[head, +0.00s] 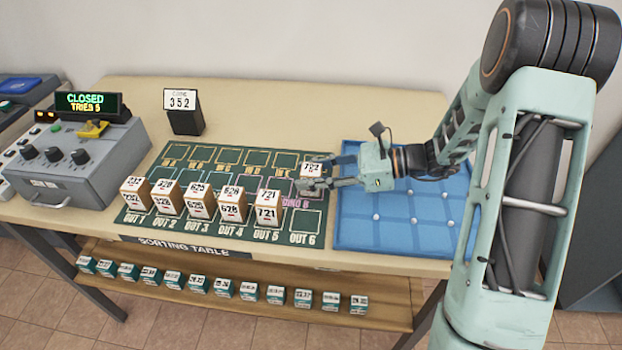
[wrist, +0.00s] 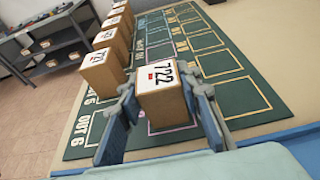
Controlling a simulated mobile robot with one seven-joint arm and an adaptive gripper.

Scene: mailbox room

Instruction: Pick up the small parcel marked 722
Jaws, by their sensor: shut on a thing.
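The small parcel marked 722 (wrist: 163,98) is a brown box with a white label on top and a small red mark, seen close in the wrist view. It sits between the two fingers of my gripper (wrist: 165,120), which is shut on it. In the head view the parcel (head: 312,169) is at the right side of the green sorting mat (head: 268,232), by the pink-marked cell, with my gripper (head: 318,182) reaching it from the right. Whether its base touches the mat is hard to tell.
A row of brown parcels, including 721 (head: 268,208), stands along the OUT cells left of my gripper. A blue tray (head: 385,235) lies to the right. A grey console (head: 75,160) reads CLOSED, and a card stand (head: 183,110) shows 352. A lower shelf (head: 240,300) holds several small boxes.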

